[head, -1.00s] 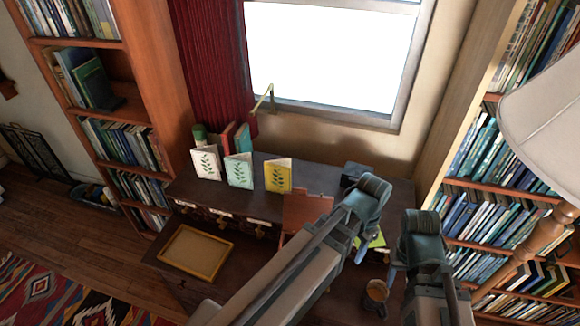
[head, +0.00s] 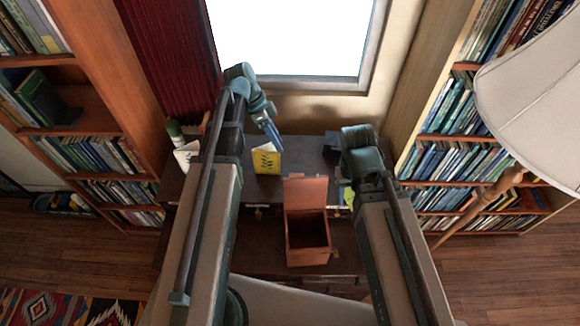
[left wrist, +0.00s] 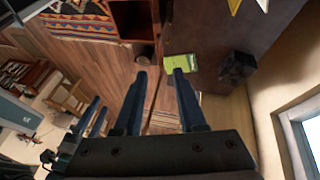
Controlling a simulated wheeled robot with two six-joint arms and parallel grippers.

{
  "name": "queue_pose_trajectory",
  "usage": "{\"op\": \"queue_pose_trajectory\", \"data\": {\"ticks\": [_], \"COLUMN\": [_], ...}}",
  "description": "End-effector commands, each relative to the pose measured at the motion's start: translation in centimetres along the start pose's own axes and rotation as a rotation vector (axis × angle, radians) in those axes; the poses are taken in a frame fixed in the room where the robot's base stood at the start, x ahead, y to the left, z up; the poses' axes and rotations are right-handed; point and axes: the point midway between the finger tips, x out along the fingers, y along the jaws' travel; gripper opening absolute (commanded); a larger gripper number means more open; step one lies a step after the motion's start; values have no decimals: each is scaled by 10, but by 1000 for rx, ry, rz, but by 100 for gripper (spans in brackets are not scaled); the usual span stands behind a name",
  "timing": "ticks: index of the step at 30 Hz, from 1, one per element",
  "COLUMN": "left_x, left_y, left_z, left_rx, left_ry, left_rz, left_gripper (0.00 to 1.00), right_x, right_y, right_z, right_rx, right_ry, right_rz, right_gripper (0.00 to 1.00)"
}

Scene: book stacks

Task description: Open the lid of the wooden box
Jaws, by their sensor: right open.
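The wooden box (head: 309,257) is reddish brown and sits on the desk in the head view. Its lid (head: 306,192) stands up at the back, and the dark inside shows. Part of the open box (left wrist: 131,22) also shows at the top of the left wrist view. My left gripper (head: 274,138) is up and to the left of the lid, apart from it. Its fingers (left wrist: 160,77) are spread with nothing between them. My right arm ends to the right of the lid; its fingers are hidden behind the wrist in the head view.
A yellow card (head: 266,160) stands behind the box. A dark small block (head: 331,146) and a green-yellow book (left wrist: 181,66) are at the desk's right end. A lampshade (head: 535,110) hangs at the right. Bookshelves flank the desk.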

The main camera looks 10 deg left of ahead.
Motion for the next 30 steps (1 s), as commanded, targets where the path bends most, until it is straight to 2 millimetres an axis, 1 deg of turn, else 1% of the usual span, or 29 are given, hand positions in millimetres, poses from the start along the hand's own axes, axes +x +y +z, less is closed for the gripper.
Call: {"op": "queue_pose_trajectory", "data": {"ticks": [1,5,18,24,30], "left_x": [7,26,96,120,133], "left_y": [0,-1,-1,-1,0], "left_z": [1,2,3,2,1], "left_rx": [1,1,0,0,-1], "left_ry": [-1,-1,-2,-2,-2], "left_rz": [0,0,0,-1,-1], "left_gripper": [40,40,40,40,40], "right_x": [7,24,87,108,119], "right_y": [-1,-2,-8,-10,-11], "right_z": [0,-2,-6,-7,-8], "right_rx": [0,-1,2,-3,-6], "right_ry": [0,1,4,4,3], "right_rz": [0,0,1,2,2], "right_gripper": [50,50,50,50,50]}}
